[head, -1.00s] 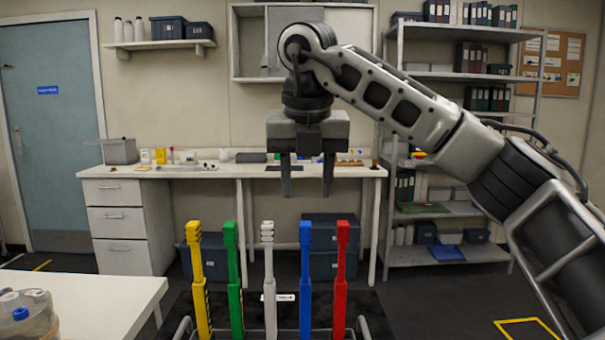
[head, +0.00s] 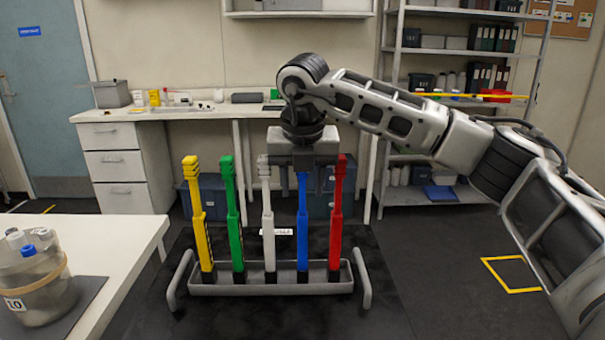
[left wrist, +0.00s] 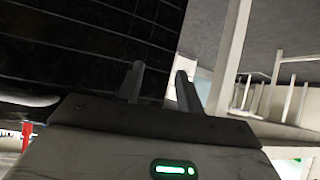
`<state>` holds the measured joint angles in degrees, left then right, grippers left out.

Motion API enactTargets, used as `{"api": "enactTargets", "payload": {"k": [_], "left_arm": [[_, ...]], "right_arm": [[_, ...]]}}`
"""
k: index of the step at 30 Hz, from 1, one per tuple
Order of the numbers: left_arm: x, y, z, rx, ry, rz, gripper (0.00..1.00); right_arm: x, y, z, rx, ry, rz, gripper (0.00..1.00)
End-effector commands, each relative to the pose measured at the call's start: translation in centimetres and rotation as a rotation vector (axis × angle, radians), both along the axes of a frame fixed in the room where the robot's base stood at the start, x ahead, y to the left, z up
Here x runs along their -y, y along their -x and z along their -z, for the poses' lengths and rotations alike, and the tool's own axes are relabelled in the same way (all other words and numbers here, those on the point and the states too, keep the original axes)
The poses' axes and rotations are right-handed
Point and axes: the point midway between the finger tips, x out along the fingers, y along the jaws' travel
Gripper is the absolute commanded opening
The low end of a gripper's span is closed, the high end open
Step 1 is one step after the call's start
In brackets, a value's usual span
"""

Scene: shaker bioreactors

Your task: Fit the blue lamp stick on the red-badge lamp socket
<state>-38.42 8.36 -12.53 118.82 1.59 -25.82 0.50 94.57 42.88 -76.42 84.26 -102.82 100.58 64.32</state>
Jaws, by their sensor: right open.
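The blue lamp stick (head: 302,228) stands upright in a grey rack (head: 250,288) on the floor mat in the head view, between a white stick (head: 267,215) and a red stick (head: 337,215). My right gripper (head: 306,185) is open and empty, pointing down at the blue stick's top. Its fingers show on either side of that top, which overlaps the gripper in the picture; I cannot tell their depth apart. My left gripper (left wrist: 160,72) shows in the left wrist view with its fingers apart and nothing between them. I cannot make out a red-badge lamp socket.
Yellow (head: 197,220) and green (head: 232,220) sticks stand at the rack's left. A white table (head: 100,245) with a clear container (head: 38,290) is at the left. A white bench (head: 200,113) and shelving (head: 440,100) stand behind.

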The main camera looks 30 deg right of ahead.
Motion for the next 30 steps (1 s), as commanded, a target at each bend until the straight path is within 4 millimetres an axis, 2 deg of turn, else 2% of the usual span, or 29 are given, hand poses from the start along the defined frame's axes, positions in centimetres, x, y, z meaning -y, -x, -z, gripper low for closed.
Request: {"api": "enactTargets", "payload": {"k": [4, 5, 9, 10, 30], "left_arm": [[0.0, -0.1, -0.1, 0.004, 0.000, 0.000, 0.36], [0.0, -0.1, -0.1, 0.005, 0.000, -0.001, 0.36], [0.0, -0.2, -0.2, 0.007, 0.000, -0.001, 0.36], [0.0, -0.2, -0.2, 0.007, 0.000, -0.001, 0.36], [0.0, -0.2, -1.1, 0.010, -0.001, 0.002, 0.36]], "right_arm": [[0.0, 0.0, 0.0, 0.000, 0.000, 0.000, 0.44], [0.0, 0.0, 0.0, 0.000, 0.000, 0.000, 0.41], [0.0, 0.0, 0.0, 0.000, 0.000, 0.000, 0.02], [0.0, 0.0, 0.0, 0.000, 0.000, 0.000, 0.00], [0.0, 0.0, -1.3, 0.000, 0.000, 0.000, 0.00]]}}
